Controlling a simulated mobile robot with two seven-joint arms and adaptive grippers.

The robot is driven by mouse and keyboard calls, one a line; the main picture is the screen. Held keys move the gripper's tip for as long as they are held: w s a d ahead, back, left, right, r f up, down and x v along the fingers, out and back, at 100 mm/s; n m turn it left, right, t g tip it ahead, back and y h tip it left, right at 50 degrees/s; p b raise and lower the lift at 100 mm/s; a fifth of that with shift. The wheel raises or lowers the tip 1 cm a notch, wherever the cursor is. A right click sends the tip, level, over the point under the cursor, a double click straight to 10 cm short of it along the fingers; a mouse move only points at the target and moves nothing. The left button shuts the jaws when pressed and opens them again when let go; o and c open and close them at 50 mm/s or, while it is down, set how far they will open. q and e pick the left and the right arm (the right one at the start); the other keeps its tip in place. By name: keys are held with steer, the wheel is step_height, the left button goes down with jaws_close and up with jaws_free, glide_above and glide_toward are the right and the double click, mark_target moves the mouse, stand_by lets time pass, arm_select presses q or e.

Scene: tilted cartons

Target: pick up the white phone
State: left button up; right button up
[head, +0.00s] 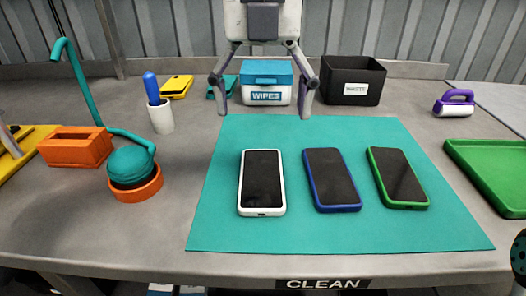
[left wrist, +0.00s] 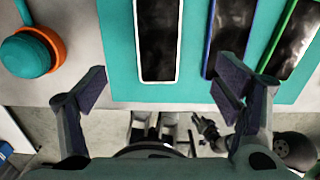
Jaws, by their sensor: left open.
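The white phone (head: 262,183) has a dark screen and lies flat on the teal mat (head: 340,232), left of a blue phone (head: 332,180) and a green phone (head: 398,178). My left gripper (head: 263,106) hangs open and empty in the head view, above the mat's far edge and beyond the white phone. In the left wrist view, the white phone (left wrist: 158,79) shows at the top, cut off by the frame, ahead of the wide-apart fingers of my left gripper (left wrist: 162,92). The fingers do not touch it.
A wipes box (head: 266,79) and black waste bin (head: 351,80) stand at the back. A teal lamp base (head: 131,165), orange box (head: 75,147) and white cup (head: 160,117) stand left. A green tray (head: 490,175) and purple-handled roller (head: 455,103) lie right.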

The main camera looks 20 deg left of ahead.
arm_select(q)
glide_above(262, 175)
steer(key=f, duration=0.4)
steer(key=shift+s+d+b, duration=0.1)
steer(key=shift+s+b, duration=0.15)
steer(key=shift+b, duration=0.05)
steer(key=f, duration=0.3)
steer(key=f+b, duration=0.1)
steer(key=f, duration=0.3)
steer(key=shift+w+f, duration=0.2)
steer(key=shift+f, duration=0.1)
steer(key=shift+r, duration=0.1)
steer(key=c, duration=1.4)
arm_select(e)
steer(key=s+f, duration=0.2)
steer(key=shift+s+d+g, duration=0.15)
steer(key=shift+s+g, duration=0.15)
steer(key=shift+s, duration=0.1)
